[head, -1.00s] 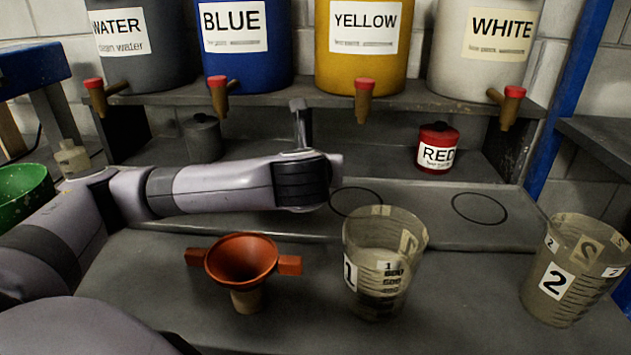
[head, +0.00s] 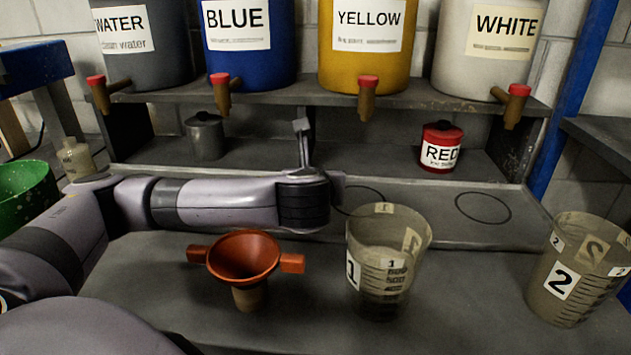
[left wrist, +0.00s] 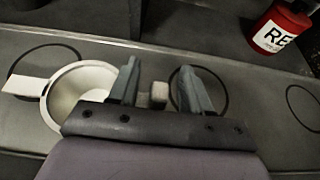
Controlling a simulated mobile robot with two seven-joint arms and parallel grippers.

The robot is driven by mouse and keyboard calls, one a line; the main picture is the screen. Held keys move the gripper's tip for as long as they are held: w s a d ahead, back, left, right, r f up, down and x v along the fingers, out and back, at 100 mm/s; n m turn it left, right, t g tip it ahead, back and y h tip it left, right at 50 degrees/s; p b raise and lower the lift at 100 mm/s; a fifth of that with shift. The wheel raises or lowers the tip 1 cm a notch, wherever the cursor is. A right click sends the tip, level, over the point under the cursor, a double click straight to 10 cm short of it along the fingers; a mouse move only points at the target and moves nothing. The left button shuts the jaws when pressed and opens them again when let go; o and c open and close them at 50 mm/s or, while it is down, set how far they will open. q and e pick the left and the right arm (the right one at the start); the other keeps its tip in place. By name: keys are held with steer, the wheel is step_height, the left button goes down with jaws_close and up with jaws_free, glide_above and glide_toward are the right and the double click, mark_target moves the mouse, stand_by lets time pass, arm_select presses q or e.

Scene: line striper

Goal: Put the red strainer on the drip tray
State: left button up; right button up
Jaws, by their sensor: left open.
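The red strainer (head: 243,257), an orange-red funnel with two side tabs and a tan lower part, stands upright on the bench in front of the drip tray (head: 425,195). The tray is a grey raised surface with black circles. My left arm reaches across over the tray's left part, and its fingers are hidden in the head view. In the left wrist view my left gripper (left wrist: 158,90) is open over the tray (left wrist: 240,135). A white strainer (left wrist: 82,92) lies there, and its right tab (left wrist: 158,93) shows between the open fingers. My right gripper is out of view.
Cup 1 (head: 385,265) stands right of the red strainer, and cup 2 (head: 575,270) is at far right. A red paint can (head: 440,148) and a grey can (head: 205,137) stand behind the tray. Labelled barrels with taps line the shelf above. A green bowl (head: 22,195) is at left.

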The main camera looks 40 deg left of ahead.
arm_select(q)
steer(key=p+v, duration=0.7)
steer(key=v, duration=0.4)
steer(key=shift+s+r, duration=0.15)
steer(key=shift+r, duration=0.05)
steer(key=shift+d, duration=0.1)
steer(key=shift+s+f, duration=0.1)
stand_by(0.3)
